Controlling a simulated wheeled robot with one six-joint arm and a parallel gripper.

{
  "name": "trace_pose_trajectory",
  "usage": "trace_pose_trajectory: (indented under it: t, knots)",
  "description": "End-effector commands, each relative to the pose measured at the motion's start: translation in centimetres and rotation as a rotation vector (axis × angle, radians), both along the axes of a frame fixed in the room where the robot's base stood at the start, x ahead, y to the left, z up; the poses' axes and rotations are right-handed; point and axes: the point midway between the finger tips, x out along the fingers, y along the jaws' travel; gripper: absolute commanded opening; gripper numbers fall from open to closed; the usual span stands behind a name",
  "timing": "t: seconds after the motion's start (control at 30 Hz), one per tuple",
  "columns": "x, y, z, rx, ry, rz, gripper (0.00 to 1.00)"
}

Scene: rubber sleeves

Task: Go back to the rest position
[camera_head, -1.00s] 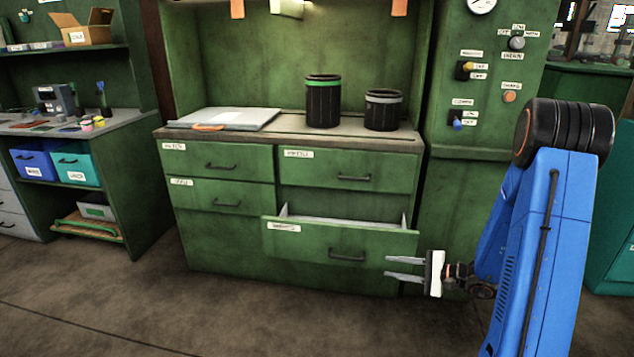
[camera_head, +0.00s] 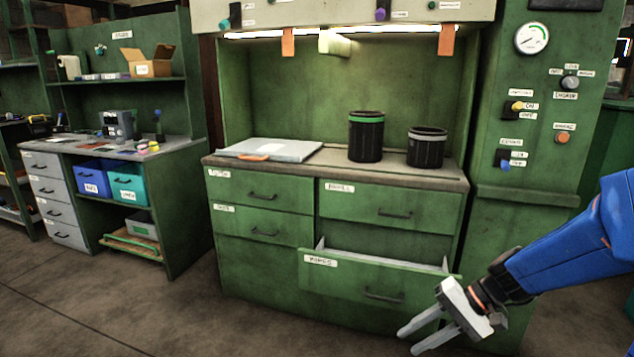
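My gripper (camera_head: 425,338) is at the lower right, in front of the green workbench cabinet (camera_head: 252,305). Its two fingers are apart with nothing between them, and they point down and to the left. My blue arm (camera_head: 570,250) reaches in from the right edge. The lower right drawer (camera_head: 345,281) of the cabinet is pulled open, and the gripper is near its right front corner, apart from its handle (camera_head: 384,296). The inside of the drawer is mostly hidden by its front.
A black bin with a green band (camera_head: 366,140), a black bin with a grey band (camera_head: 426,150) and a grey flat case (camera_head: 270,149) stand on the worktop. A control panel (camera_head: 540,90) is at the right. The floor at the lower left is clear.

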Motion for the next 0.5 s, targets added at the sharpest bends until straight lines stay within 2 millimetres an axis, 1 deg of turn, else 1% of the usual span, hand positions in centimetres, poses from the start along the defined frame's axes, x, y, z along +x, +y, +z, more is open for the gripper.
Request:
trace_pose_trajectory:
  t: [0.03, 0.2, 0.5]
  knots:
    - [-1.0, 0.2, 0.5, -0.041, -0.017, 0.026, 0.29]
    - [-4.2, 0.1, 1.5, -0.18, -0.059, 0.095, 0.29]
    - [-8.7, -1.4, 3.4, -0.425, -0.17, 0.182, 0.29]
